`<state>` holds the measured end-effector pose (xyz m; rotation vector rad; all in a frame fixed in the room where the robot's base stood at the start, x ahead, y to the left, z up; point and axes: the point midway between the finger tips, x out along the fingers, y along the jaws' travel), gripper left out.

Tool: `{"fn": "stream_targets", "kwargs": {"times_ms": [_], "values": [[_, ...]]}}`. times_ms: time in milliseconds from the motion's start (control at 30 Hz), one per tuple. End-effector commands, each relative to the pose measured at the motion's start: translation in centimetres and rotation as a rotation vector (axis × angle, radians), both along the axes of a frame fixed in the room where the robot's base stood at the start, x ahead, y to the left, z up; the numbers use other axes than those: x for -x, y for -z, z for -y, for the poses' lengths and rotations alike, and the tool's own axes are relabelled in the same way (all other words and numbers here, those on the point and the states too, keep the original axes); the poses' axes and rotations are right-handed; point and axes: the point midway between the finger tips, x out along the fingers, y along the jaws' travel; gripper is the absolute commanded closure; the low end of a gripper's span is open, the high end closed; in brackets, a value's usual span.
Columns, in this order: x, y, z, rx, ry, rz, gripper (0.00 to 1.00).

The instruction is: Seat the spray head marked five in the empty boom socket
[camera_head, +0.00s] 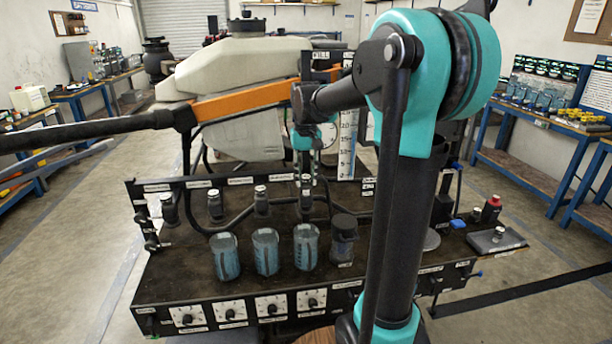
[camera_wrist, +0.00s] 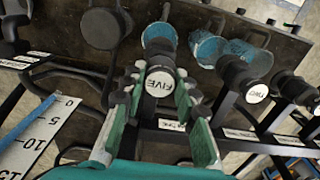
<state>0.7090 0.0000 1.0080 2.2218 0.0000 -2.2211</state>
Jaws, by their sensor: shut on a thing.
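In the wrist view the spray head marked FIVE (camera_wrist: 160,83) sits between the green fingers of my gripper (camera_wrist: 162,92), which is shut on it. Its marked cap faces the camera. In the head view my gripper (camera_head: 306,165) points down at the dark boom (camera_head: 240,181), above a dark spray head (camera_head: 305,190) in line with the others. Three more heads hang along the boom to the left: one (camera_head: 168,207), a second (camera_head: 215,205) and a third (camera_head: 261,202). The socket under the held head is hidden, so I cannot tell whether the head is in it.
Blue-tinted beakers, left (camera_head: 225,257), middle (camera_head: 265,251) and right (camera_head: 306,247), stand in front of the boom beside a dark jar (camera_head: 343,241). A head marked TWO (camera_wrist: 257,93) shows in the wrist view. A small part (camera_head: 498,234) lies on the right-hand pad. An orange arm (camera_head: 240,103) crosses behind.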

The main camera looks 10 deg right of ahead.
Motion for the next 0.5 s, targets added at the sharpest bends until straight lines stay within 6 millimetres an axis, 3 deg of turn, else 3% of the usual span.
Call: {"fn": "stream_targets", "kwargs": {"times_ms": [500], "values": [[0.0, 1.2, 0.0, 0.000, 0.000, 0.000, 1.00]]}}
